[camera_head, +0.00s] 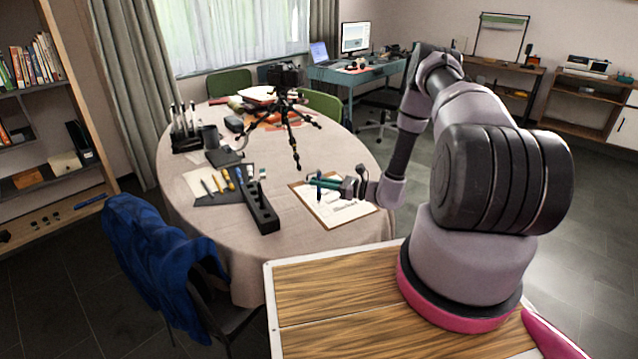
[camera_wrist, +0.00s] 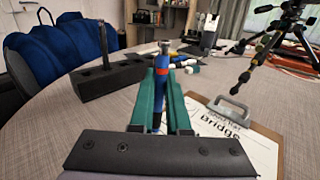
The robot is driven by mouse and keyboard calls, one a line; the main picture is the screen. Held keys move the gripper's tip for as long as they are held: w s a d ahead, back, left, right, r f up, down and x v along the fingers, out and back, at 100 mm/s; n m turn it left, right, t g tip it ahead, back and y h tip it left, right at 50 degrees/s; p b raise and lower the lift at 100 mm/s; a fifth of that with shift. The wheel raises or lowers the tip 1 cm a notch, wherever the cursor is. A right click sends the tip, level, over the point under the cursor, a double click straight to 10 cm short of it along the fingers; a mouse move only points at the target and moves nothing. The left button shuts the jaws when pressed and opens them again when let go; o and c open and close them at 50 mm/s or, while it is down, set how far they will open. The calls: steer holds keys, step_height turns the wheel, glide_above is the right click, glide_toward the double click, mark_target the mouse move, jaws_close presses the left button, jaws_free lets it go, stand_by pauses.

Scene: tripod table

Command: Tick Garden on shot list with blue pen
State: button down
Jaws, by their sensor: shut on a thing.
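My gripper (camera_head: 316,184) is shut on the blue pen (camera_head: 319,188), above the clipboard. In the wrist view the blue pen (camera_wrist: 160,76), with a red band and a grey end at the top, stands roughly upright between the green fingers of my gripper (camera_wrist: 160,90). Its lower end is hidden. The shot list (camera_head: 336,209) is white paper on a brown clipboard (camera_head: 304,194). In the wrist view the word "Bridge" shows on the shot list (camera_wrist: 232,128), beside the metal clip. I cannot make out the word Garden; the gripper hides part of the sheet.
A long black block (camera_head: 262,207) with holes stands left of the clipboard. Further left lie pens and markers on a dark mat (camera_head: 217,197). A camera tripod (camera_head: 291,128) stands behind the clipboard. A blue jacket (camera_head: 160,262) hangs on a chair at the front left.

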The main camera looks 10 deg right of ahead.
steer(key=shift+w+d, duration=0.1)
steer(key=shift+d, duration=0.3)
stand_by(0.5)
steer(key=shift+s+a, duration=0.2)
steer(key=shift+a, duration=0.35)
stand_by(1.4)
steer(key=shift+w+d, duration=0.2)
steer(key=shift+d, duration=0.3)
stand_by(1.0)
step_height(320, 180, up, 7)
stand_by(1.0)
stand_by(0.5)
